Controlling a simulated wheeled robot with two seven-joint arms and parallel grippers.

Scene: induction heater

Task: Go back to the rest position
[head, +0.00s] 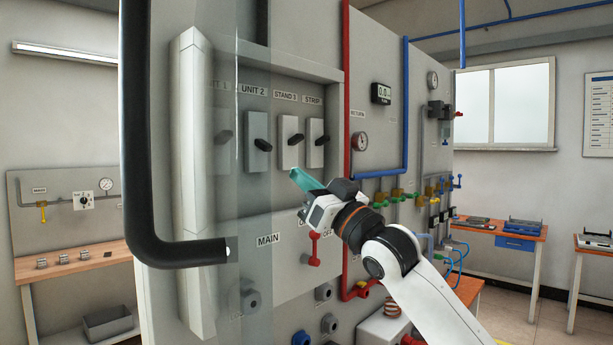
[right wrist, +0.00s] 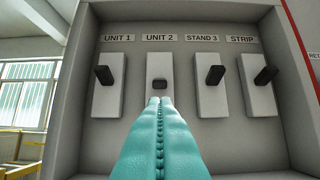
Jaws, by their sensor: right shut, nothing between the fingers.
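My right gripper (head: 303,178) has teal fingers that are shut with nothing between them. In the head view it is in front of the switch panel, below the STAND 3 switch (head: 291,142). In the right wrist view the closed fingers (right wrist: 160,105) point up at the UNIT 2 switch (right wrist: 159,88); whether they touch it cannot be told. The UNIT 2 lever shows end-on there, while the UNIT 1 (right wrist: 104,76), STAND 3 and STRIP (right wrist: 263,76) levers stick out at a slant. My left gripper is not in view.
A clear panel with a black handle (head: 139,150) stands at the left, in front of part of the cabinet. A red lever (head: 314,248) and red pipe (head: 346,90) are close to my right arm. Workbenches (head: 500,228) stand at the right; open floor lies between.

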